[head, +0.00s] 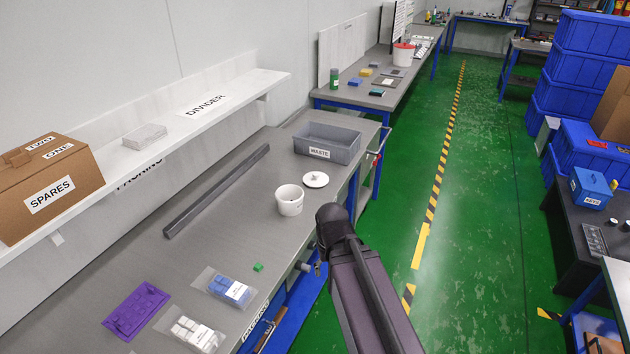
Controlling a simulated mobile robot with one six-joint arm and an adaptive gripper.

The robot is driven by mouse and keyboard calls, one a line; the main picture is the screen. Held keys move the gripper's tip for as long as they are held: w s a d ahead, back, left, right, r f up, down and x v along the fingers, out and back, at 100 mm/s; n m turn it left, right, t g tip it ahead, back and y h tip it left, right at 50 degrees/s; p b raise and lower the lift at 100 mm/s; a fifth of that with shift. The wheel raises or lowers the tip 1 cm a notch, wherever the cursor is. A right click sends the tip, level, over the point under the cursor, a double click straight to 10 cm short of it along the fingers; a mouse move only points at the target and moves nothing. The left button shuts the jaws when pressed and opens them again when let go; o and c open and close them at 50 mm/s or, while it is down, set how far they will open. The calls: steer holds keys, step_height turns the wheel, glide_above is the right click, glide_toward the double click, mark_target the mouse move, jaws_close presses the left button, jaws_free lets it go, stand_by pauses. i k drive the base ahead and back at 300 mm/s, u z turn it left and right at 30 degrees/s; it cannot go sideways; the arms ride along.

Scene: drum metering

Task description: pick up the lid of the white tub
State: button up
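My arm reaches up from the bottom of the picture, to the right of the tub. I cannot make out my gripper or its fingers in this view.
A grey WASTE bin (327,143) stands behind the lid. A long dark bar (217,191) lies left of the tub. Nearer are a green block (258,267), bagged blue parts (230,288), bagged white parts (189,333) and a purple tray (136,311). Bare bench surrounds the tub's left side.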

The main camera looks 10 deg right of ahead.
mark_target(316, 180)
steer(key=z, duration=0.25)
steer(key=i, duration=1.05)
steer(key=u, duration=0.1)
